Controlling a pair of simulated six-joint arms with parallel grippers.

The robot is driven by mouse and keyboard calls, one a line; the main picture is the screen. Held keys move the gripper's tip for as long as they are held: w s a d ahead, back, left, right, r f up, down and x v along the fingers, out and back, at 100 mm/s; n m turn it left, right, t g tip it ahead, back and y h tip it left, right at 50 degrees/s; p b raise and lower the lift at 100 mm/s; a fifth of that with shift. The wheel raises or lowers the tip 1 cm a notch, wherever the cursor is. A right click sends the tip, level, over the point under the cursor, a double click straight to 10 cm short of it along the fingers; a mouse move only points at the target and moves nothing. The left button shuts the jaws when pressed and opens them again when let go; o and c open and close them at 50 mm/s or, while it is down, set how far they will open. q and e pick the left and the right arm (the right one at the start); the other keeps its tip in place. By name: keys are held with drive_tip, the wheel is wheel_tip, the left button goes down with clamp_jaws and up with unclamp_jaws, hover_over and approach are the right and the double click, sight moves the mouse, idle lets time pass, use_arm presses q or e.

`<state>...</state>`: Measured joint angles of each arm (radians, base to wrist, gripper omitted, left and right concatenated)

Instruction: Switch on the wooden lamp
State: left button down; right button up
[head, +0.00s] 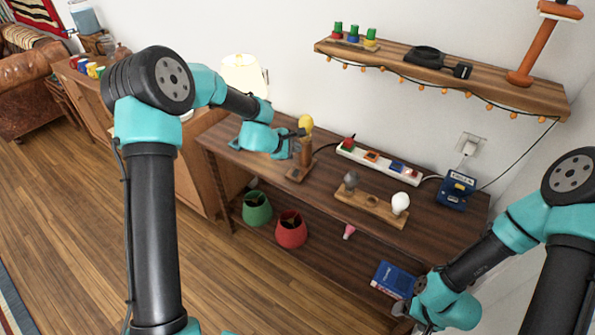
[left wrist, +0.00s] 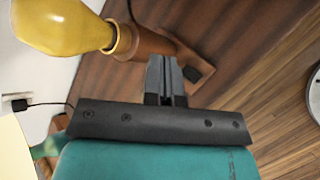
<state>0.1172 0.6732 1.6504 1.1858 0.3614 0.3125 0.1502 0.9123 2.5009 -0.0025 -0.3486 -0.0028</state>
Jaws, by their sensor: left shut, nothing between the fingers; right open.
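The wooden lamp stands upright on the table, with a wooden post (head: 306,153), a square base (head: 297,174) and a bare yellow bulb (head: 305,124). In the left wrist view the yellow bulb (left wrist: 65,25) is at upper left, and shows no clear glow. A dark part, perhaps the switch, shows on the base (left wrist: 203,72). My left gripper (head: 296,139) is beside the post; its shut, empty fingers (left wrist: 163,62) point at the base near the post. Contact cannot be told. My right gripper (head: 402,308) is open, low at the right near a blue book.
A wooden holder (head: 371,208) carries a grey and a white bulb. A blue box (head: 457,188) stands at right. A shelf (head: 480,85) hangs above.

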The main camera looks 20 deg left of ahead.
sight(297, 172)
idle(0.4)
use_arm(q)
drive_tip(key=shift+w+d+f, duration=0.1)
drive_tip(key=shift+w+f, duration=0.1)
drive_tip(key=shift+f, duration=1.25)
drive_tip(key=shift+w+a+f, duration=0.1)
drive_tip(key=shift+w+f, duration=0.15)
drive_tip(key=shift+f, duration=1.15)
drive_tip(key=shift+w+d+f, duration=0.1)
drive_tip(key=shift+w+f, duration=0.1)
drive_tip(key=shift+f, duration=1.25)
drive_tip(key=shift+f, duration=0.15)
drive_tip(key=shift+f, duration=0.3)
drive_tip(key=shift+w+f, duration=0.1)
drive_tip(key=shift+f, duration=0.2)
drive_tip(key=shift+r, duration=0.15)
drive_tip(key=shift+r, duration=0.6)
drive_tip(key=shift+s+r, duration=0.25)
drive_tip(key=shift+r, duration=1)
drive_tip(key=shift+s+r, duration=0.2)
drive_tip(key=shift+r, duration=1.05)
